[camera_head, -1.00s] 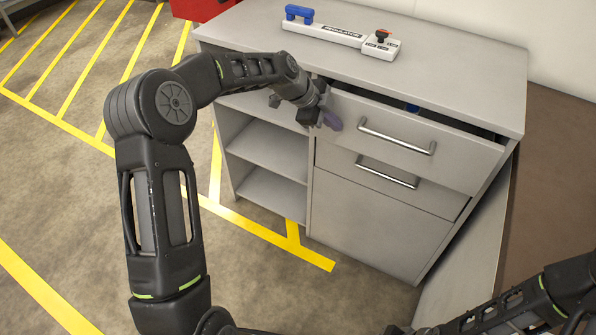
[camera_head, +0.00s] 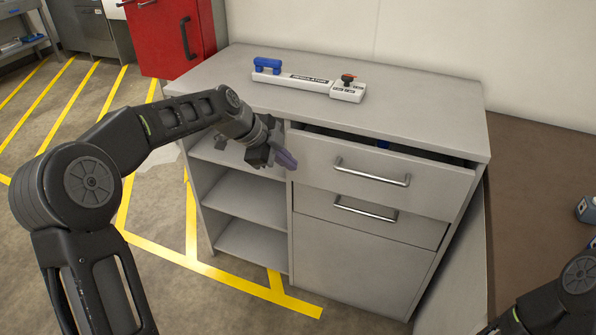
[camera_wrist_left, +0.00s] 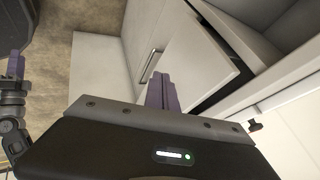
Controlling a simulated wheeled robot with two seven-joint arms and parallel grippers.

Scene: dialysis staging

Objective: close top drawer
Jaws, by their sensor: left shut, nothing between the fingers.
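The top drawer (camera_head: 375,176) of the grey cabinet stands partly open, with a dark gap above its front and a small bit of blue inside. It has a silver bar handle (camera_head: 372,172). My left gripper (camera_head: 287,159) is shut and empty, its purple fingertips at the left end of the drawer front; I cannot tell if they touch it. In the left wrist view the shut fingers (camera_wrist_left: 161,92) point towards the open drawer's front (camera_wrist_left: 200,62). My right arm shows at the lower right of the head view, but its gripper is out of view.
The cabinet top (camera_head: 420,110) carries a white regulator device (camera_head: 310,82) with a blue part and a red-black knob. The lower drawer (camera_head: 366,215) looks almost closed. Open shelves (camera_head: 250,200) are at left. A red cabinet (camera_head: 170,38) stands behind. Yellow-striped floor is clear.

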